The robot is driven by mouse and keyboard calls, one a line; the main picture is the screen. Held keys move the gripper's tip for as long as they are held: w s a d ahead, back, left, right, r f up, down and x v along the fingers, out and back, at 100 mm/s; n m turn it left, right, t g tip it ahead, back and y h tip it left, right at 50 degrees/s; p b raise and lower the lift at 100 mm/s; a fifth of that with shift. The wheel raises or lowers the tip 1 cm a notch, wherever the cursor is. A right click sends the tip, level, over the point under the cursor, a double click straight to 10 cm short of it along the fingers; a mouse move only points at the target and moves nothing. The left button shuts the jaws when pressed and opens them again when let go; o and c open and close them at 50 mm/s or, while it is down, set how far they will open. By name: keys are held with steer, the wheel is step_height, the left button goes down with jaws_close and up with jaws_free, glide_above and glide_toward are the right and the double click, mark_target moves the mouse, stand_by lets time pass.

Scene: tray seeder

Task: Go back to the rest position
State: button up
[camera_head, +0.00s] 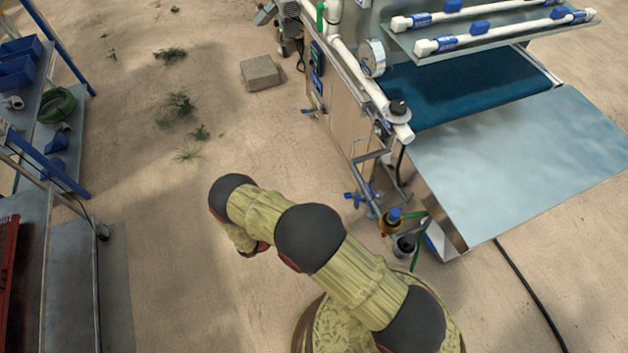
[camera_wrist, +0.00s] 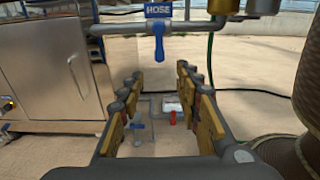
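My gripper (camera_wrist: 160,115) shows in the wrist view with its two yellow-padded fingers wide apart. Nothing is held between them. Beyond the fingers, a blue-handled valve (camera_wrist: 159,45) under a HOSE label sits on a grey pipe, apart from the fingertips. In the head view my arm is bent out over the sandy floor in front of the seeder (camera_head: 340,95). The gripper itself is hidden in that view.
The seeder's metal outfeed plate (camera_head: 520,165) juts out right of my arm. Blue valves (camera_head: 360,200) and a yellow-topped fitting (camera_head: 391,220) stand close to it. A shelf rack (camera_head: 40,140) is at left. Open sandy floor lies between, with a stone block (camera_head: 261,73) farther back.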

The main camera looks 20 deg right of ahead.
steer(key=shift+f, duration=0.15)
steer(key=s+m+g+y, duration=0.3)
steer(key=s+g+y, duration=0.15)
steer(key=s, duration=0.45)
steer(key=a+r+m+y+p, duration=0.1)
steer(key=a+r+m+y, duration=0.15)
steer(key=r, duration=0.75)
steer(key=a+r+m+y+p, duration=0.15)
steer(key=r+m+y, duration=0.25)
steer(key=r, duration=0.5)
steer(key=a+r+m+y, duration=0.3)
steer(key=r, duration=0.7)
steer(key=s+d+r+m+t+y+p, duration=0.1)
steer(key=d+r+m+t, duration=0.1)
steer(key=r, duration=0.7)
steer(key=s+d+r+m+t+y+p, duration=0.1)
steer(key=r+t, duration=0.3)
steer(key=r, duration=0.5)
steer(key=s+d+r+m+t+y+p, duration=0.1)
steer(key=s+d+r+m+t+y, duration=0.1)
steer(key=r, duration=0.8)
steer(key=shift+s+d+m+t+p, duration=0.3)
steer(key=shift+s+d+m+t, duration=0.3)
steer(key=shift+d+t, duration=0.2)
